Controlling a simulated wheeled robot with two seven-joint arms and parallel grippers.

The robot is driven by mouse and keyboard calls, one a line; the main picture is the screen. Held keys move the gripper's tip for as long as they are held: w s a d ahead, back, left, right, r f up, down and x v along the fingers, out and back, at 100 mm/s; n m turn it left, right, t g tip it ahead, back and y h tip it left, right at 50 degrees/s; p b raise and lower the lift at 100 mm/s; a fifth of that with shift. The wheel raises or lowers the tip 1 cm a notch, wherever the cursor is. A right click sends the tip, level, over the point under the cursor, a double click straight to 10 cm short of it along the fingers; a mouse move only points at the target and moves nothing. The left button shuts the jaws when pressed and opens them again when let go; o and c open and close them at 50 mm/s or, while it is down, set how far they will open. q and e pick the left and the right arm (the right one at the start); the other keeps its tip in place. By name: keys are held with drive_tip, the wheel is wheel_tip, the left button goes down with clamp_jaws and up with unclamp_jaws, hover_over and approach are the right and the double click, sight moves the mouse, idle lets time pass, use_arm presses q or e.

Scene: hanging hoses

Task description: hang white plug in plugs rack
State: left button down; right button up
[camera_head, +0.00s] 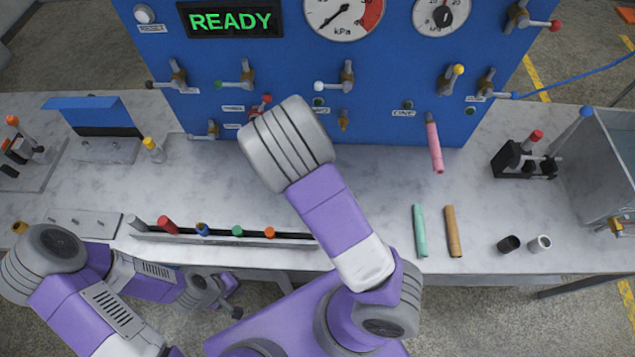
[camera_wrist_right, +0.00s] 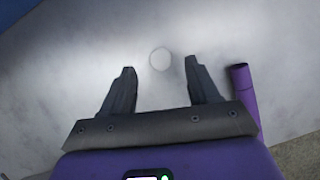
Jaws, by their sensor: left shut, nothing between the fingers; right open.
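A round white disc, which looks like the white plug seen end-on (camera_wrist_right: 160,59), is on the grey table in the right wrist view. It lies ahead of and between the fingertips of my right gripper (camera_wrist_right: 158,80), which is open and empty. In the head view my right forearm hides that gripper and this spot. A long low rack (camera_head: 190,238) at the table's front edge holds several coloured plugs; my right arm covers its right end. My left gripper (camera_head: 230,298) is shut and empty, low in front of the table edge, apart from the rack.
A purple hose (camera_wrist_right: 246,92) lies right of my right gripper. Green (camera_head: 420,231) and brown (camera_head: 453,231) hoses lie on the table, with a black (camera_head: 508,244) and a white (camera_head: 540,243) short cylinder farther right. The blue panel (camera_head: 390,95) stands behind; a pink hose (camera_head: 434,146) hangs there.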

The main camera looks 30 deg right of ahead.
drive_tip(key=b+x, duration=0.1)
drive_tip(key=x, duration=0.4)
drive_tip(key=shift+s+f, duration=0.1)
drive_tip(key=shift+f, duration=0.4)
drive_tip(key=shift+a, duration=0.1)
drive_tip(key=c, duration=1.1)
